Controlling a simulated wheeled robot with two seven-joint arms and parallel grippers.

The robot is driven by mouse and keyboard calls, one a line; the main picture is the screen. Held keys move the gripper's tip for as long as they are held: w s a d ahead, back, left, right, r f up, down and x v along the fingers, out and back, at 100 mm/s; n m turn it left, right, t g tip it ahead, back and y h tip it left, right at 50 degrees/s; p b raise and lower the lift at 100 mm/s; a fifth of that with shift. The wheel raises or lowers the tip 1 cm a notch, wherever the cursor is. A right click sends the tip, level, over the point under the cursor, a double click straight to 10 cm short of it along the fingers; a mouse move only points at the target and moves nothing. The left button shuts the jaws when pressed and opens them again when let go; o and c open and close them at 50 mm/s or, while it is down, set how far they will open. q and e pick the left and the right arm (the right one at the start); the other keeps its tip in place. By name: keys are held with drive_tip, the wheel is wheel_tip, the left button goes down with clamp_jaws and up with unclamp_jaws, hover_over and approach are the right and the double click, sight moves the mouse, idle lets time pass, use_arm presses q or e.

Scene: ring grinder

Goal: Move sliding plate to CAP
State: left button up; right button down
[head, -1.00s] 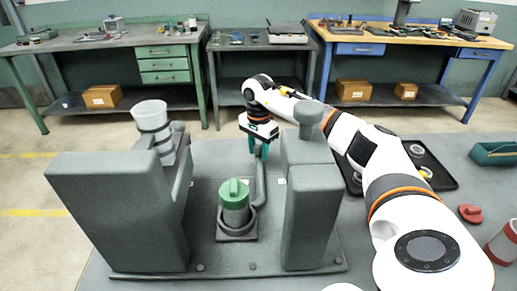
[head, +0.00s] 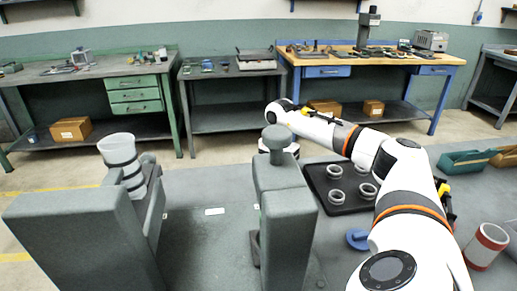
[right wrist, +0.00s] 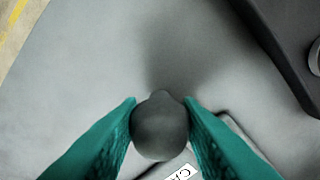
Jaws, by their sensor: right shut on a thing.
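My right gripper shows in the right wrist view (right wrist: 160,115), its two teal fingers shut on a rounded dark grey knob (right wrist: 161,127). The knob appears to be the handle of the sliding plate. In the head view the fingers and knob are hidden behind the machine's right grey post (head: 282,205). Only a dark edge, perhaps part of the plate, shows left of that post. A white label (right wrist: 183,174) at the bottom of the right wrist view reads "CA", its end cut off. My left gripper is not in view.
A black tray (head: 349,200) with several rings lies right of the post. A blue part (head: 357,239) and a red-banded cylinder (head: 486,246) are farther right. White labels (head: 214,211) mark the base.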

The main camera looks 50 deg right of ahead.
drive_tip(key=shift+s+d, duration=0.1)
drive_tip(key=shift+d, duration=0.05)
drive_tip(key=c, duration=1.3)
unclamp_jaws()
drive_tip(key=shift+o, duration=1.2)
drive_tip(key=shift+s+d, duration=0.15)
drive_tip(key=shift+r, duration=0.25)
wheel_tip(320, 180, up, 12)
drive_tip(key=shift+f+p, duration=0.2)
drive_tip(key=shift+p, duration=0.15)
